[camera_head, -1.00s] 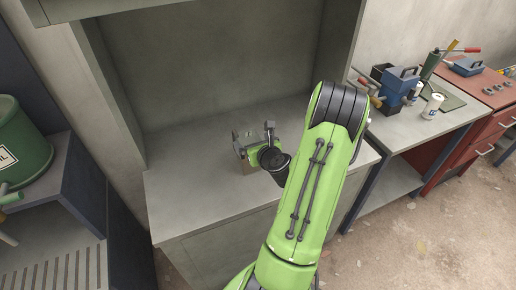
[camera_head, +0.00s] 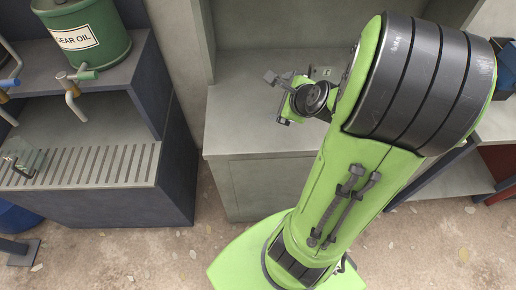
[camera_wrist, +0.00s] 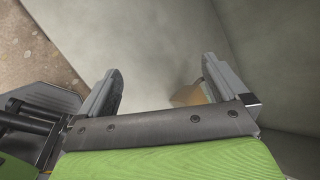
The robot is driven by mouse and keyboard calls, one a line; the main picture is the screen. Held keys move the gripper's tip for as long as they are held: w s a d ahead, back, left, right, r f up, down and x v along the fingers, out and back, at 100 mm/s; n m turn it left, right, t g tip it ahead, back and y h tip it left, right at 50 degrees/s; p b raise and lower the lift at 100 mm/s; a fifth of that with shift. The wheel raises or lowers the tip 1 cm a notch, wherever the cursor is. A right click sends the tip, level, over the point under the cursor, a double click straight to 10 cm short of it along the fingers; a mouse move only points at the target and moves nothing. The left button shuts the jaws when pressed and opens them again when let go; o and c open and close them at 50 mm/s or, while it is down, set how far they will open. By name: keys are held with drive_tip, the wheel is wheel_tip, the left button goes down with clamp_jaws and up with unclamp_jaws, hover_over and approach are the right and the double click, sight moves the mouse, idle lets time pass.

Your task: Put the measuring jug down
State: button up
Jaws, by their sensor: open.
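A clear vessel with a dark handle, which looks like the measuring jug (camera_head: 22,162), stands on the slatted tray at the far left of the head view. My gripper (camera_head: 277,92) is well to its right, over the grey cabinet counter, and apart from it. In the wrist view my gripper (camera_wrist: 160,68) has its two fingers wide apart, with nothing held between them. The jug does not show in the wrist view.
A green gear oil drum (camera_head: 85,35) with a tap stands on a shelf above the slatted tray (camera_head: 95,168). The grey counter (camera_head: 240,125) is mostly bare. My arm hides the right side.

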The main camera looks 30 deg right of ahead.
drive_tip(key=s+a+r+n+g+y, duration=0.1)
drive_tip(key=s+a+r+n+g, duration=0.1)
drive_tip(key=a+n, duration=0.85)
drive_tip(key=s+a+r+n+g, duration=0.1)
drive_tip(key=s+a+r+n, duration=0.1)
drive_tip(key=s+a+n, duration=0.2)
drive_tip(key=s+a+r+n+g, duration=0.1)
drive_tip(key=s+a+r+n, duration=0.2)
drive_tip(key=s+n, duration=0.5)
drive_tip(key=n, duration=0.4)
drive_tip(key=shift+s+a+r+n+y, duration=0.25)
drive_tip(key=shift+a+n+y, duration=0.1)
drive_tip(key=shift+y, duration=0.05)
drive_tip(key=shift+r, duration=0.25)
